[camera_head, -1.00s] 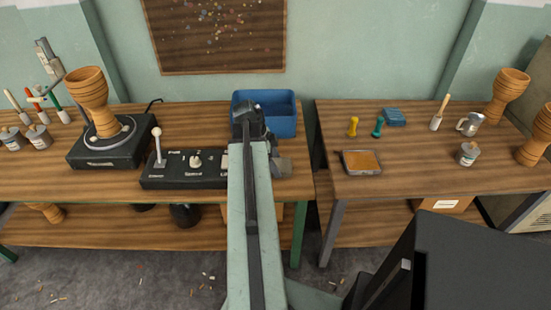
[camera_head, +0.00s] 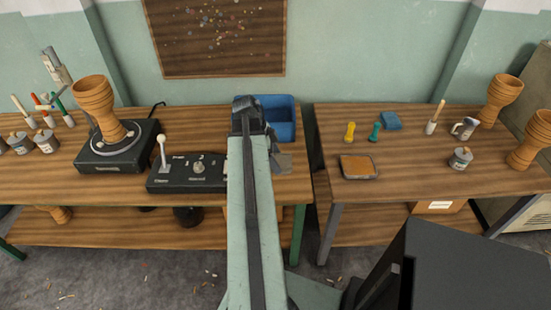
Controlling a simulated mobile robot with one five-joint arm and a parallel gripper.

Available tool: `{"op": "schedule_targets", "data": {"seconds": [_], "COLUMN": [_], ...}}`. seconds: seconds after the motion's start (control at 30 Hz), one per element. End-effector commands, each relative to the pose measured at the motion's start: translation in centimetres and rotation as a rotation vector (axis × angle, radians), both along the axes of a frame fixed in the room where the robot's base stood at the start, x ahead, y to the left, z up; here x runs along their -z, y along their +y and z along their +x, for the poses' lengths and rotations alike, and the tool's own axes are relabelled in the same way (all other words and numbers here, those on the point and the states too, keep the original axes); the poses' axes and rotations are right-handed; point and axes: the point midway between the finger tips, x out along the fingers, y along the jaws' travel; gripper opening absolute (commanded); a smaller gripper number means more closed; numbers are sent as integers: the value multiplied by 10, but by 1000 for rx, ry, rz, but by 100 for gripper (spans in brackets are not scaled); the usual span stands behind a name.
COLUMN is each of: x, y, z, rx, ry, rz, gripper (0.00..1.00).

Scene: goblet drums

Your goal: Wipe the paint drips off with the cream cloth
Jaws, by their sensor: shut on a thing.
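My arm reaches forward over the left bench, and my gripper (camera_head: 250,112) is at its far end, in front of the blue bin. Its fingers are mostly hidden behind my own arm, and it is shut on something. A small greyish-beige piece (camera_head: 283,163) sticks out to the right just below it; this looks like part of the cream cloth, but shade makes it hard to tell. A wooden goblet drum (camera_head: 93,100) stands tilted on a black turntable (camera_head: 113,160) at the left. No paint drips can be made out at this size.
A control box (camera_head: 172,182) with a lever stands left of my arm, the blue bin (camera_head: 283,117) behind it. Paint pots and brushes stand far left. The right bench (camera_head: 420,176) holds an orange-topped pad (camera_head: 358,167), a jar (camera_head: 460,158), a jug and two goblet drums.

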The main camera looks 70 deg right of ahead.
Motion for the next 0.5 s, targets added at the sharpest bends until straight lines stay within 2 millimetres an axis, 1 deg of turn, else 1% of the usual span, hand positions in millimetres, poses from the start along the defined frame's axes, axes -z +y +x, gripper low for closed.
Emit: {"op": "schedule_targets", "data": {"seconds": [0.03, 0.27, 0.37, 0.5], "x": [-3, -1, -7, -24], "y": [0, 0, 0, 0], "z": [0, 0, 0, 0], "rx": [0, 0, 0, 0], "ry": [0, 0, 0, 0], "rz": [0, 0, 0, 0], "gripper": [40, 40, 40, 40]}}
